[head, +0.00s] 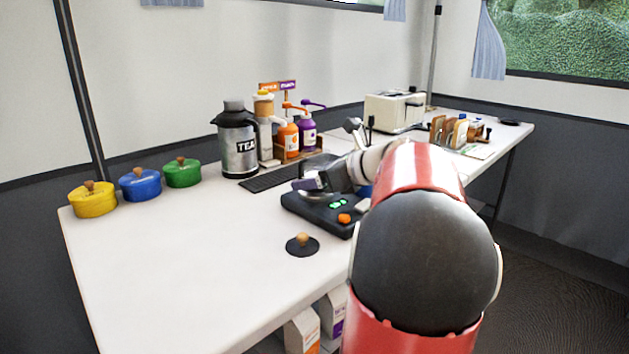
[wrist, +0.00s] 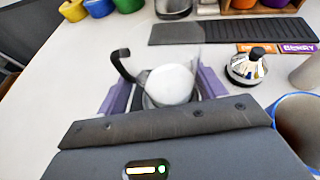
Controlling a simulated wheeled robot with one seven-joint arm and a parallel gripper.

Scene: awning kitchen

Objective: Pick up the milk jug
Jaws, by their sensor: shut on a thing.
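The milk jug (wrist: 170,84) is a small metal jug with white milk inside and a black curved handle on its left in the wrist view. My gripper (wrist: 162,92) has its purple fingers on both sides of the jug and is shut on it. In the head view my gripper (head: 309,184) is over the black scale-like device (head: 318,211), and my arm and hand hide most of the jug. I cannot tell whether the jug touches the surface below.
A tea flask (head: 239,150), syrup pump bottles (head: 289,138) and a black mat (head: 268,179) stand behind. Yellow (head: 93,200), blue and green pots are at left. A blue-rimmed cup (wrist: 297,122) and a metal-and-black item (wrist: 247,66) lie right. The front-left table is mostly clear.

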